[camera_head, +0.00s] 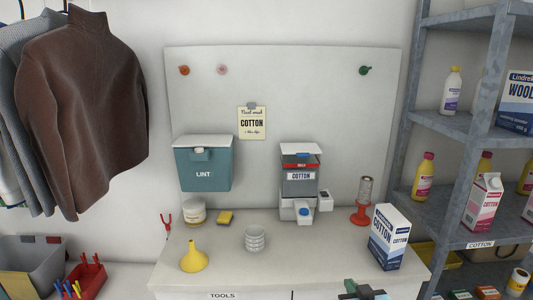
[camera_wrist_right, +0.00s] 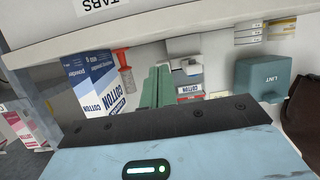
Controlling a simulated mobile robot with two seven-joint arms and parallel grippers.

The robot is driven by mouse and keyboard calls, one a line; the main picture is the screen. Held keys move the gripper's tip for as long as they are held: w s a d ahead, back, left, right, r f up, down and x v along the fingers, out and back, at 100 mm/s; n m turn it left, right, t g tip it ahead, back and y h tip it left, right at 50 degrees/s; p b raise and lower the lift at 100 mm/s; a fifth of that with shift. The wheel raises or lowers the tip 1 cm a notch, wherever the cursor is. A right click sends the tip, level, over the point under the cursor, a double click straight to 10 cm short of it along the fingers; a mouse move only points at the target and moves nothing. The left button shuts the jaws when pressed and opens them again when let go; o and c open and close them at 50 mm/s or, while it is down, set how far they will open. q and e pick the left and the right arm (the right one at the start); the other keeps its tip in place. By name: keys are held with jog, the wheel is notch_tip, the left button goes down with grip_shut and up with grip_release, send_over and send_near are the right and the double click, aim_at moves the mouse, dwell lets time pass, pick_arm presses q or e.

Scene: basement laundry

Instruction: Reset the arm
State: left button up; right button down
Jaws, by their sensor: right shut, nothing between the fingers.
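My right gripper (camera_head: 358,288) shows at the bottom edge of the head view, low in front of the counter (camera_head: 330,242). In the right wrist view its green fingers (camera_wrist_right: 156,88) lie together with nothing held between them. The rest of the right arm is out of the head view. My left gripper is not in view.
A blue-and-white cotton box (camera_head: 389,237) stands at the counter's right end, beside a red-based dispenser (camera_head: 362,200). A yellow funnel (camera_head: 194,257), stacked cups (camera_head: 255,239) and a sponge (camera_head: 226,217) stand further left. The front middle is clear. A metal shelf (camera_head: 450,125) rises at right.

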jog(key=s+f+g, duration=0.3)
jog(key=s+f, duration=1.2)
jog(key=s, duration=0.1)
jog(key=s+f+g, duration=0.1)
jog(key=s+f, duration=0.2)
jog(key=s, duration=0.7)
jog(key=s+a+f+n+g+y, duration=0.1)
jog(key=s+f, duration=0.2)
jog(key=s, duration=0.8)
jog(key=shift+f, duration=0.4)
